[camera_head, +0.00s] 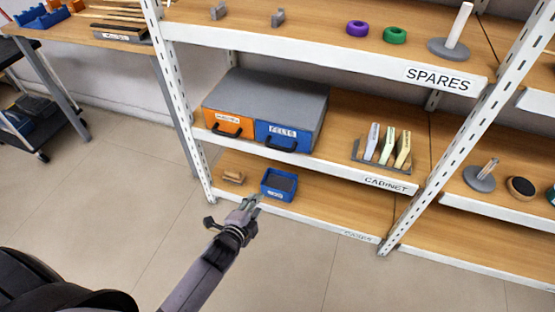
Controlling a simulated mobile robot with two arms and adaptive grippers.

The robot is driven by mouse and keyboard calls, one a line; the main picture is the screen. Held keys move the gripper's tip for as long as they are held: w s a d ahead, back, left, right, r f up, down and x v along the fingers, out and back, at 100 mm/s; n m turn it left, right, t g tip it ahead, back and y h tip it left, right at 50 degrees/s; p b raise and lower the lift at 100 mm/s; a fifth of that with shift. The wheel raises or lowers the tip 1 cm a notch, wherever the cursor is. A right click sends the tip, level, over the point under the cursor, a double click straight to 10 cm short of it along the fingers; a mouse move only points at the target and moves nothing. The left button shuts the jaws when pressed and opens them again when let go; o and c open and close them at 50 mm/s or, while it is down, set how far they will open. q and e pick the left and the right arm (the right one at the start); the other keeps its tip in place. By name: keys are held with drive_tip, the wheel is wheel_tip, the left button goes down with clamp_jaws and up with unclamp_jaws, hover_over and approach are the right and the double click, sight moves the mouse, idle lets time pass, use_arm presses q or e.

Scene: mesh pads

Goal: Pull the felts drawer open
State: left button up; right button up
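The felts drawer (283,134) has a blue front with a white "FELTS" label and a black bar handle (281,148). It sits in the right half of a grey-topped cabinet (270,92) on the middle shelf, and its front looks flush, so it appears shut. An orange drawer (228,123) with its own black handle is beside it on the left. My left gripper (250,204) is in front of the lower shelf, below and apart from the felts handle in the picture. Its fingers are too small to tell open from shut. My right gripper is out of view.
A blue bin (279,185) and a small wooden item (234,177) lie on the lower shelf near my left gripper. A rack of upright pads (385,152) stands right of the cabinet. White perforated posts (174,85) flank the shelves. The floor in front is clear.

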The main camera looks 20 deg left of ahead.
sight(277, 146)
use_arm(q)
drive_tip(key=w+r+m+t+b, duration=0.2)
drive_tip(key=w+r+m+t, duration=0.1)
drive_tip(key=r, duration=0.5)
drive_tip(key=shift+w+d+f+b, duration=0.1)
drive_tip(key=shift+w+f+b, duration=0.5)
drive_tip(key=shift+w, duration=2.25)
drive_tip(key=shift+w+d+f+b, duration=0.1)
drive_tip(key=shift+w+f+b, duration=0.5)
drive_tip(key=shift+w, duration=2.3)
drive_tip(key=shift+w+f+b, duration=0.35)
drive_tip(key=shift+w+b, duration=0.4)
drive_tip(key=shift+w, duration=2.1)
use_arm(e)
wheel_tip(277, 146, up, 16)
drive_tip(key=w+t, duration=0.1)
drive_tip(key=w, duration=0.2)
use_arm(q)
drive_tip(key=shift+c, duration=0.3)
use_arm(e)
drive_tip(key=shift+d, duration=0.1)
use_arm(q)
clamp_jaws()
